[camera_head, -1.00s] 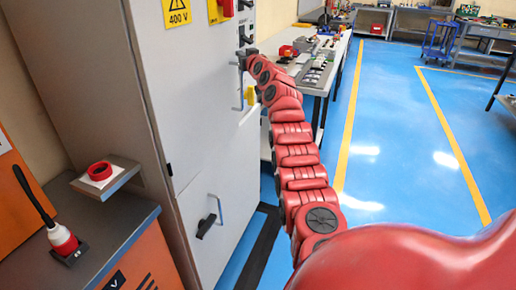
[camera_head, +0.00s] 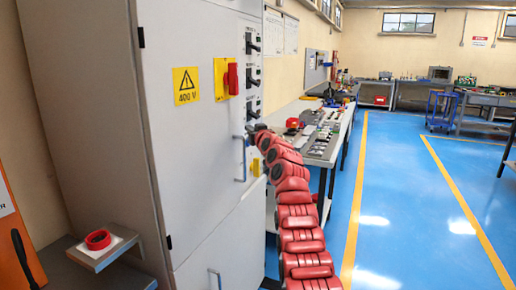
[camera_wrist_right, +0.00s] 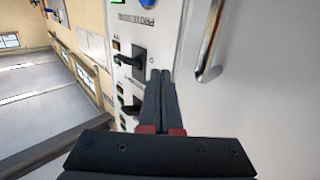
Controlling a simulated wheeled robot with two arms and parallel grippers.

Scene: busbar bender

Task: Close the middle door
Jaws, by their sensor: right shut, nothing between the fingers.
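The middle door (camera_head: 195,140) is a tall light-grey panel on the cabinet front, with a yellow 400 V label and an upright metal handle (camera_head: 240,158) near its right edge. It looks about flush with the front, but I cannot tell if it is fully shut. My right gripper (camera_head: 257,129) is beside the top of the handle, in front of the switch strip. In the right wrist view its fingers (camera_wrist_right: 160,76) are shut and empty, pointing at the strip, left of and apart from the handle (camera_wrist_right: 210,42). My left gripper is not in view.
A strip of black rotary switches (camera_head: 253,76) and a red-yellow switch (camera_head: 229,78) are on the cabinet. A lower door (camera_head: 225,240) has its own handle. A bench (camera_head: 325,150) with parts stands behind my arm.

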